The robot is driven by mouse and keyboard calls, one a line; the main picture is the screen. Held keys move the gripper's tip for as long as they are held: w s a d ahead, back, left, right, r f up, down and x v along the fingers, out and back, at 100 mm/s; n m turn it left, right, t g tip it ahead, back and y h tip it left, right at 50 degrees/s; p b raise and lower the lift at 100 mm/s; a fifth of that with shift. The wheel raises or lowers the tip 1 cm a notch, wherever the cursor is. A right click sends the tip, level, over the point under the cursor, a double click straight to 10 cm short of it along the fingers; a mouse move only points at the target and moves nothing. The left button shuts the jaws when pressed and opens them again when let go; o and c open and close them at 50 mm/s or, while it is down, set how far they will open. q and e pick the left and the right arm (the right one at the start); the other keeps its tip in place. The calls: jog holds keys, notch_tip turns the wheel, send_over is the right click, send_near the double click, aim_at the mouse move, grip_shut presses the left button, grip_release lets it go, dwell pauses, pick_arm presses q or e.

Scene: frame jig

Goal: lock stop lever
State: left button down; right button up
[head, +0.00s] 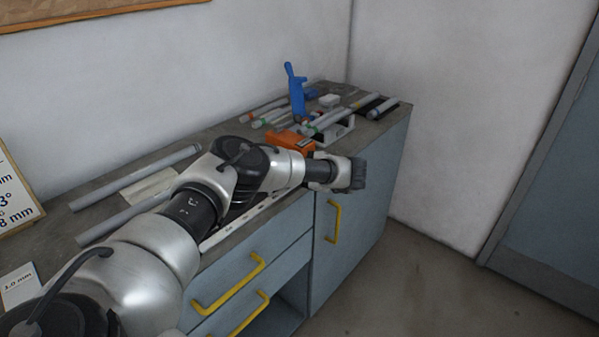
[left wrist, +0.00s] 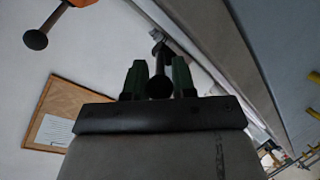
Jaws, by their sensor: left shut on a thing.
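My left arm reaches across the bench from the left in the head view, with its left gripper (head: 348,174) at the bench's front edge. In the left wrist view the two green-tipped fingers (left wrist: 159,78) are closed around a dark lever with a round knob (left wrist: 160,88), which I take to be the stop lever. Its far end runs away beyond the fingers. In the head view my gripper hides it. I cannot tell whether the lever is locked. My right gripper is in neither view.
An orange block (head: 291,139) sits on the bench behind my wrist. The left wrist view shows an orange part (left wrist: 83,3) with another dark knob (left wrist: 36,39). Yellow handles (head: 334,221) stick out from the cabinet front.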

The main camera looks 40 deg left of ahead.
pick_arm(q)
jog(key=shift+f+y, duration=0.25)
jog(key=shift+y, duration=0.05)
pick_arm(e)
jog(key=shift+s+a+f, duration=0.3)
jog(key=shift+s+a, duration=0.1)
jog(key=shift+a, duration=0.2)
pick_arm(q)
jog(key=shift+d, duration=0.1)
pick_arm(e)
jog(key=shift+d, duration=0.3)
pick_arm(q)
jog(key=c, duration=1.2)
grip_release()
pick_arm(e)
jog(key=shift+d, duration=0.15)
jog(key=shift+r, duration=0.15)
